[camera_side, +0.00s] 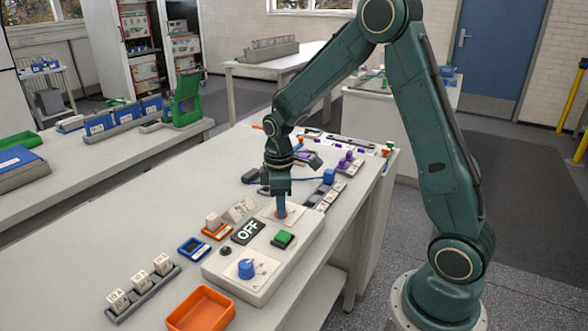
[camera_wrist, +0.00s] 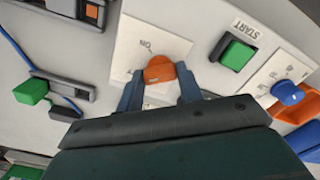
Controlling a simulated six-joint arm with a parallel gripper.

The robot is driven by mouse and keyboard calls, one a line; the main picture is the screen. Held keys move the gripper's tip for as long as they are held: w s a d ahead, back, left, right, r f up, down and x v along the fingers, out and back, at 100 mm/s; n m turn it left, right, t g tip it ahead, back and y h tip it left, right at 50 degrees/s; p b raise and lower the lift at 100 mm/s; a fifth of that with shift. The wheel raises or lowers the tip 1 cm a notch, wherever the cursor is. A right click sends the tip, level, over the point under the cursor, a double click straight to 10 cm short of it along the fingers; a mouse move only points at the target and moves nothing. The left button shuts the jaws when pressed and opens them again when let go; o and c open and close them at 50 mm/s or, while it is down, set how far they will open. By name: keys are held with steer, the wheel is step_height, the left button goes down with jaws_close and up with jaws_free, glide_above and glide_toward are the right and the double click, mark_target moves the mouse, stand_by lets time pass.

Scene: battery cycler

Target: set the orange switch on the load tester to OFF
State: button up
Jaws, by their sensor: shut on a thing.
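The load tester (camera_side: 236,277) is a pale box near the front of the bench. Its black label plate reads OFF (camera_side: 247,231). The orange switch (camera_wrist: 159,70) sits on a white plate (camera_wrist: 126,45) with ON printed on the plate's far side in the wrist view. My gripper (camera_wrist: 159,88) is shut on the orange switch, with one blue-grey finger on each side. In the side view my gripper (camera_side: 281,207) points straight down at the tester's far end and mostly hides the switch. The switch's exact setting cannot be told.
A green START button (camera_side: 284,238) and a blue knob (camera_side: 246,268) are on the tester near my gripper. An orange tray (camera_side: 201,310), a rack of cells (camera_side: 142,291) and small devices lie around the tester.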

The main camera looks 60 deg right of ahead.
steer(key=shift+w+r+n, duration=0.1)
steer(key=shift+n, duration=0.4)
steer(key=o, duration=1)
steer(key=shift+r, duration=0.1)
step_height(320, 180, up, 14)
steer(key=shift+f, duration=0.2)
steer(key=shift+a, duration=0.1)
stand_by(0.3)
